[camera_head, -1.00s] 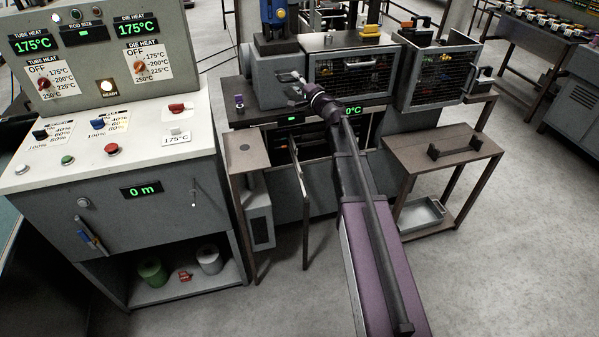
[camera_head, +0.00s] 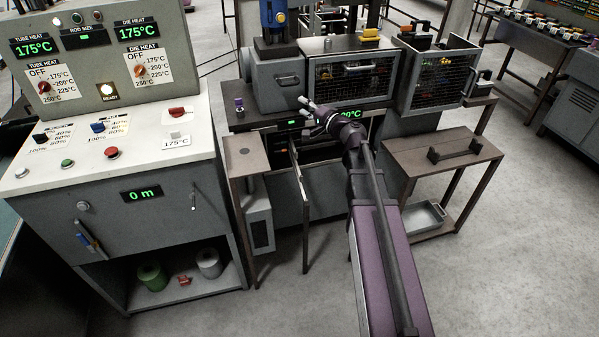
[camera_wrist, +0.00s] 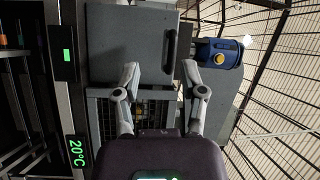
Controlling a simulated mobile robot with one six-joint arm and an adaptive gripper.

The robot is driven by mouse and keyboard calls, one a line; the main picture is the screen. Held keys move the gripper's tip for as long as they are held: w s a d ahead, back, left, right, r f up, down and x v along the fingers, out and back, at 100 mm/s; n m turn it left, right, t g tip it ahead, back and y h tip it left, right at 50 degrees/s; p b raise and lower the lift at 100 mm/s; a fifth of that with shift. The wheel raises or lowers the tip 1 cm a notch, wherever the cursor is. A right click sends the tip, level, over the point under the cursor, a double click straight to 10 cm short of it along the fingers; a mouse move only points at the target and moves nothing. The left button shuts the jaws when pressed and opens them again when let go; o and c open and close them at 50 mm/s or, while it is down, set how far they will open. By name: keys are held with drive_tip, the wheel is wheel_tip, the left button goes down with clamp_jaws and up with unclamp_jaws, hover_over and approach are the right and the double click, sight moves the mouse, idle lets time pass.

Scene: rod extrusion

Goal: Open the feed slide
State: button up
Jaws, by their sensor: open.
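A grey box with a dark bar handle (camera_head: 287,80) stands on the machine, left of the mesh-fronted cabinet. I cannot tell for certain that it is the feed slide; no label shows. In the wrist view the box face (camera_wrist: 130,45) and its handle (camera_wrist: 172,50) lie ahead of my gripper. My gripper (camera_head: 306,103) is in front of the box, below and right of the handle, apart from it. In the wrist view the two fingers of my gripper (camera_wrist: 160,72) are spread and hold nothing.
A blue motor (camera_head: 272,14) stands above the box. A mesh-fronted cabinet (camera_head: 352,70) with its own bar handle is to the right. A display reading 20°C (camera_wrist: 77,153) is below it. A side table (camera_head: 440,148) stands at right. The control console (camera_head: 130,180) fills the left.

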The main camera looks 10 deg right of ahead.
drive_tip(key=s+a+f+n+g+p, duration=0.45)
drive_tip(key=s+a+n+g, duration=0.2)
drive_tip(key=s+a, duration=0.2)
drive_tip(key=s+d+f+n+g+h+p, duration=0.1)
drive_tip(key=s+g+h+p, duration=0.1)
drive_tip(key=s, duration=0.4)
drive_tip(key=s+d+f+n+g+h+p, duration=0.1)
drive_tip(key=s+f+g+h+p, duration=0.1)
drive_tip(key=s+g+h+p, duration=0.1)
drive_tip(key=shift+s+d+f+g+h, duration=0.25)
drive_tip(key=shift+s+g+h, duration=0.65)
drive_tip(key=shift+s, duration=0.9)
drive_tip(key=shift+n, duration=0.25)
